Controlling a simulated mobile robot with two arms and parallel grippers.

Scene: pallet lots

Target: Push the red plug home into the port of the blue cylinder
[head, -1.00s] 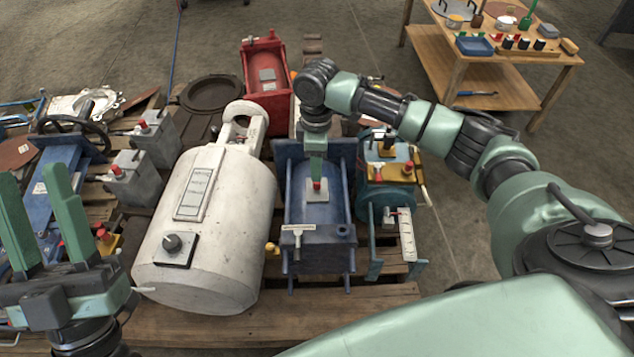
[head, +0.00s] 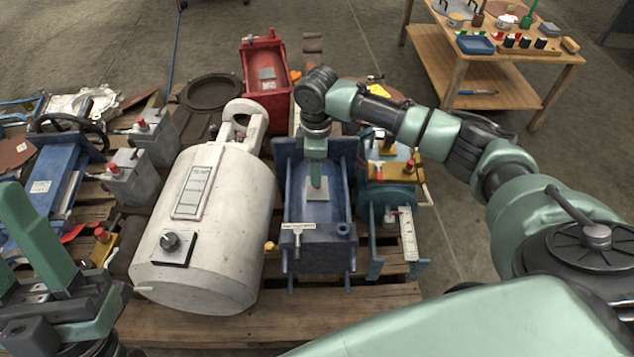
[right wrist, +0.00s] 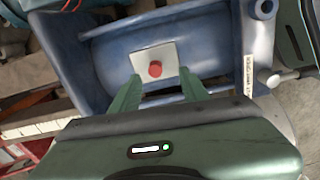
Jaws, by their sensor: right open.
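The blue cylinder (head: 337,212) lies in its blue cradle in the middle of the pallet. It also fills the right wrist view (right wrist: 205,48). The red plug (right wrist: 155,69) stands over a pale square plate (right wrist: 143,60) on the cylinder; how deep it sits cannot be told. In the head view the plug is hidden by my right gripper (head: 317,188), whose fingers point down at the plate. In the right wrist view its two fingers are apart, with the plug between and just beyond their tips. My left gripper (head: 22,235) is at the left edge, fingers apart and empty, partly cut off.
A white tank (head: 225,215) lies close on the left of the blue cylinder. A teal unit (head: 388,195) with red and yellow parts stands close on the right. A red unit (head: 268,100) is behind. A wooden table (head: 500,85) with small items stands at the back right.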

